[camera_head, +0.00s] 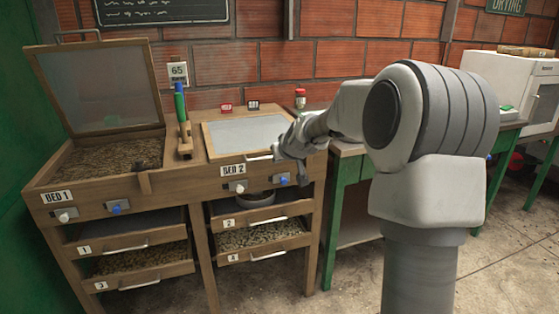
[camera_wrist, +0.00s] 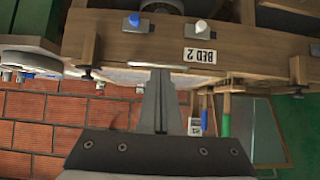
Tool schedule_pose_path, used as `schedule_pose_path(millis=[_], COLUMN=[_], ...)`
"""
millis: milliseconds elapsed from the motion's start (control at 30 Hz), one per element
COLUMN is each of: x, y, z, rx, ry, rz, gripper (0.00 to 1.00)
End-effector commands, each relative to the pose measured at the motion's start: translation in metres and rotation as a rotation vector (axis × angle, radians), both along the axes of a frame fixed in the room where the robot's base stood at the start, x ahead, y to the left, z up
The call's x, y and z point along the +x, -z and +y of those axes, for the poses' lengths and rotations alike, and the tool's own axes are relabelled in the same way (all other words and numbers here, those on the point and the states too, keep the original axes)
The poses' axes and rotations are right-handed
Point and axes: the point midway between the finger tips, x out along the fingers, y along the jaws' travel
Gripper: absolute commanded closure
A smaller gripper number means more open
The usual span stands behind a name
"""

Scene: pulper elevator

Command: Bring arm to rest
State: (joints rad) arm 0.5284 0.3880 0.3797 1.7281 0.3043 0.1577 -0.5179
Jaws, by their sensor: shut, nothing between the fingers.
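My arm (camera_head: 425,150) reaches from the right of the head view toward the left, bent over the front of Bed 2. The wrist picture is upside down. Bed 2 (camera_head: 189,149) has its pale cover down, with a white knob and a blue knob on its front. Part of its right side is hidden behind my gripper and wrist.
Bed 1 (camera_head: 50,180) stands at the left with its lid (camera_head: 105,85) raised. Drawers sit below both beds; drawer 2 (camera_head: 268,213) is out, with a dark round bowl (camera_head: 255,200) above it. A green-legged table (camera_head: 334,215) stands right of Bed 2. Open floor lies in front.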

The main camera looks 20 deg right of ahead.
Motion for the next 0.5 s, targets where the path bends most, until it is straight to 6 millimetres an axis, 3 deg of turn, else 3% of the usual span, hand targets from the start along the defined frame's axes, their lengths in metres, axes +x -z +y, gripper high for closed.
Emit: schedule_pose_path(millis=[300,433,500], x=[-0.011,-0.029,-0.048], y=[-0.002,-0.009,-0.015], z=[0.004,0.025,0.043], rx=[-0.004,-0.027,-0.047], ry=[-0.006,-0.041,-0.069], rz=[0.002,0.032,0.061], gripper=[1.0,1.0,1.0])
